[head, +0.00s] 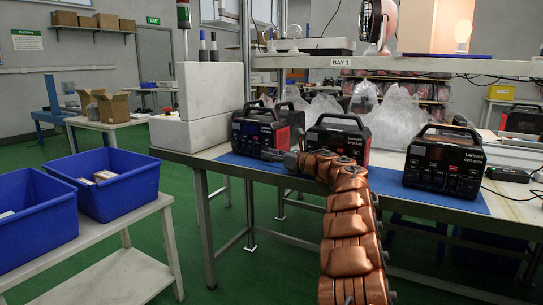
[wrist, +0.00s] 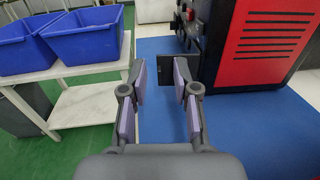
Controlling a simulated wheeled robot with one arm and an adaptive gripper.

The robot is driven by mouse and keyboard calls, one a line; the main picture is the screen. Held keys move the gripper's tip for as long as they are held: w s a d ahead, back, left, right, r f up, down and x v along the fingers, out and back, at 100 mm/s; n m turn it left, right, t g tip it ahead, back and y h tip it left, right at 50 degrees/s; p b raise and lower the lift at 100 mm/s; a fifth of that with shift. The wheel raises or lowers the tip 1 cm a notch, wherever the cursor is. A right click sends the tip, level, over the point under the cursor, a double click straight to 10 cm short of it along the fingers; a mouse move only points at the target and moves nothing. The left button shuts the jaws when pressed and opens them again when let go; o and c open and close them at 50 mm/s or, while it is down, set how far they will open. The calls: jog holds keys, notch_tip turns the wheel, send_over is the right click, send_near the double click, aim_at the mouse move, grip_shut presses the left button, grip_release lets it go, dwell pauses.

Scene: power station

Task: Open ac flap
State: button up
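A red and black power station (head: 262,132) stands at the left on the blue mat. Its red vented side (wrist: 262,45) fills the upper right of the wrist view, with its black front facing left. A dark flat panel, seemingly the AC flap (wrist: 166,71), stands out from the low front of this station. My gripper (wrist: 160,78) is open, its fingers apart. The panel shows between and just past the fingertips, partly hidden by the right finger; I cannot tell if they touch. In the head view my gripper (head: 272,155) is at the station's lower front.
Two more power stations stand on the mat, one in the middle (head: 338,136) and one at the right (head: 444,160). White blocks (head: 205,105) stand at the bench's left end. Blue bins (head: 118,185) sit on a low table at the left. A shelf (head: 400,64) runs above the bench.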

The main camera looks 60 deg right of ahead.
jog(key=s, duration=0.8)
jog(key=s+a, duration=0.1)
jog(key=s, duration=0.3)
jog(key=shift+a, duration=0.1)
